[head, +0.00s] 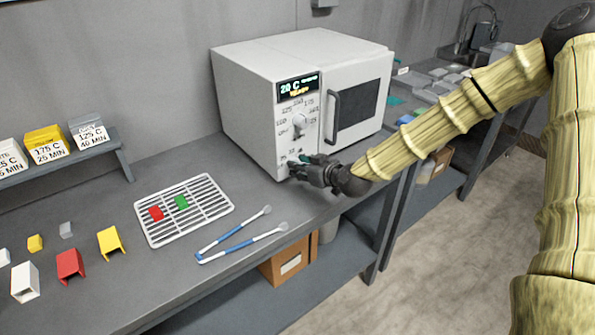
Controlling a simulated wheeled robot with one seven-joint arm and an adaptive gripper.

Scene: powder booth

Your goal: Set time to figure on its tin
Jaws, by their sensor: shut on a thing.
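The white oven (250,110) stands on the bench with its door shut. Its display (297,87) reads 20 C, with smaller text I cannot read surely. A large white dial (299,122) has temperature figures around it. My gripper (301,161) is at the lower front panel, shut on the lower knob, which it mostly hides along with that knob's figures. Labelled tins stand on a shelf at left: a yellow tin (43,136) marked 175 C 25 MIN, a grey tin (85,123) marked 125 C 40 MIN, and a white tin (8,147) partly cut off.
A wire rack (221,220) holds a red piece (156,213) and a green piece (181,202). Blue-handled tongs (235,240) lie near the bench's front edge. Several coloured brackets, including a red one (70,265), stand at left. The oven door handle (334,117) is right of my gripper.

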